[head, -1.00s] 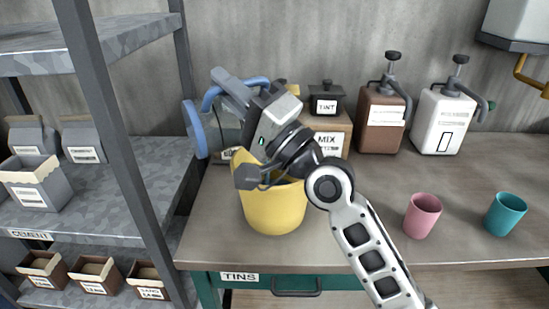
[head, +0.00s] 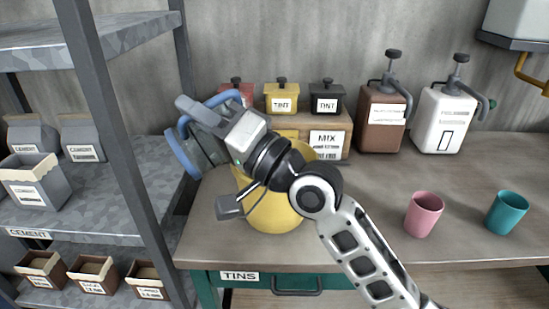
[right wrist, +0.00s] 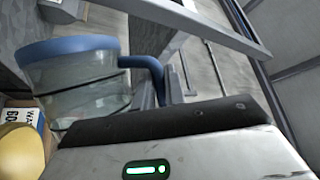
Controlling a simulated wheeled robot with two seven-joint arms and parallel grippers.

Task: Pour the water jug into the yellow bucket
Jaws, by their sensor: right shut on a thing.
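The water jug is clear with a blue rim and blue handle; its blue rim (head: 183,150) shows at the left of my right gripper in the head view, tilted. In the right wrist view the clear jug (right wrist: 85,92) hangs beyond the gripper, with a faint line across its wall that may be water. My right gripper (head: 205,112) is shut on the jug's handle, above and left of the yellow bucket. The yellow bucket (head: 272,213) stands upright on the bench, its mouth partly hidden by my right arm. Its contents are hidden. My left gripper is not in view.
A grey shelf rack with a dark post (head: 118,150) stands close to the left of the jug. Two pump bottles, a pink cup (head: 424,215) and a teal cup (head: 507,212) are to the right.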

